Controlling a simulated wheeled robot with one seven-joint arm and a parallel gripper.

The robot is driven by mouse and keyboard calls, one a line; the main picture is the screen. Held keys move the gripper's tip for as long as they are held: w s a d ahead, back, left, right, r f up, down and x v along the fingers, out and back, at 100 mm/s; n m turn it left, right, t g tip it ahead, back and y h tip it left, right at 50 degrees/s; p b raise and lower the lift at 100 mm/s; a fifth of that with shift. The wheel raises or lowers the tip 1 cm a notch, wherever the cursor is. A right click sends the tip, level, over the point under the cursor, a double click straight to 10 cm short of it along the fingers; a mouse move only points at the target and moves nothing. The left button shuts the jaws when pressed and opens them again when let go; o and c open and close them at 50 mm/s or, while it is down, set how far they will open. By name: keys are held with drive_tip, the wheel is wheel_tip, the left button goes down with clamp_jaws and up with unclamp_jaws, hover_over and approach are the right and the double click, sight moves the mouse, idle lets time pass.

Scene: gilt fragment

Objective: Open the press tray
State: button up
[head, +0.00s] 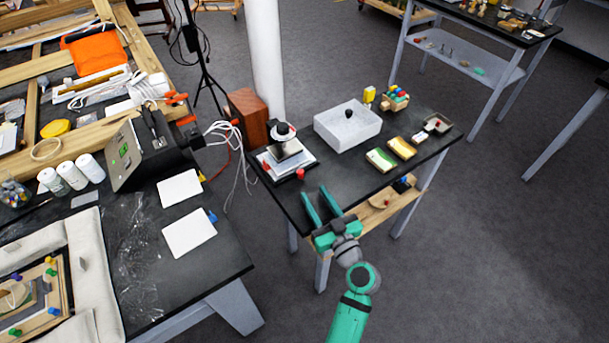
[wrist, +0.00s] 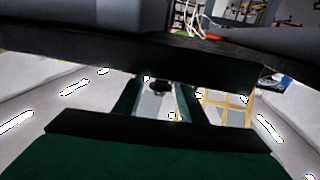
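My gripper (head: 315,198) is at the front edge of the small black table, its two green fingers spread apart. In the wrist view the fingers (wrist: 159,97) also stand apart, with a small dark round thing showing between them; I cannot tell what it is. A small press-like device (head: 285,148) with a white plate and red knobs stands on the table beyond the fingertips. A wooden tray (head: 378,214) shows below the tabletop at the front, right of my gripper, holding small items. I cannot tell which of these is the press tray. No contact is visible.
A white box (head: 348,132) with a black knob stands on the small table (head: 335,172). A black workbench (head: 225,262) with white cards stands on the left. Grey floor (head: 490,245) is clear on the right.

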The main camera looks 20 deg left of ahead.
sight(302, 175)
drive_tip(key=x, duration=0.7)
drive_tip(key=shift+w+a, duration=0.25)
drive_tip(key=shift+a, duration=0.1)
drive_tip(key=shift+c, duration=0.6)
clamp_jaws()
